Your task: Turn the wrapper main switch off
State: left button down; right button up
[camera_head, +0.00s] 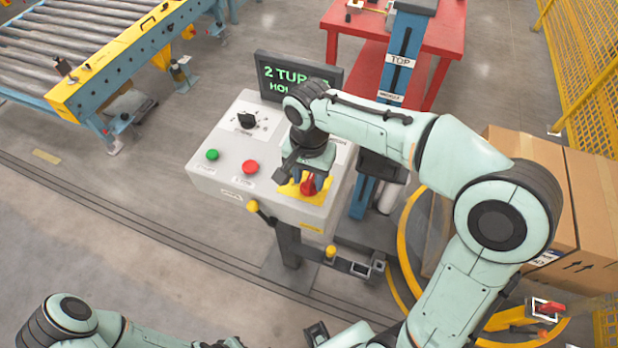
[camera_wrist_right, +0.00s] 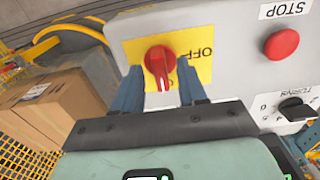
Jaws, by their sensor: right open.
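The wrapper main switch (camera_wrist_right: 158,62) is a red rotary knob on a yellow plate (camera_wrist_right: 199,72) marked OFF. Its handle points toward the bottom of the right wrist view. In the head view the red switch (camera_head: 308,188) is at the lower right of the grey control box (camera_head: 207,178), partly hidden by my right gripper (camera_head: 311,180). In the right wrist view my right gripper (camera_wrist_right: 161,90) is open, with its blue fingers on either side of the handle; I cannot tell whether they touch it. My left arm is along the bottom edge, its gripper not in view.
A red STOP button (camera_wrist_right: 281,45), green button (camera_head: 212,155) and black TURNS dial (camera_head: 246,121) share the panel. A display (camera_head: 283,72) stands behind. A cardboard box (camera_head: 540,160) is at right, a red table (camera_head: 442,35) behind and a roller conveyor (camera_head: 60,40) at back left.

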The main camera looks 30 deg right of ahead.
jog(key=shift+f, duration=0.35)
grip_shut()
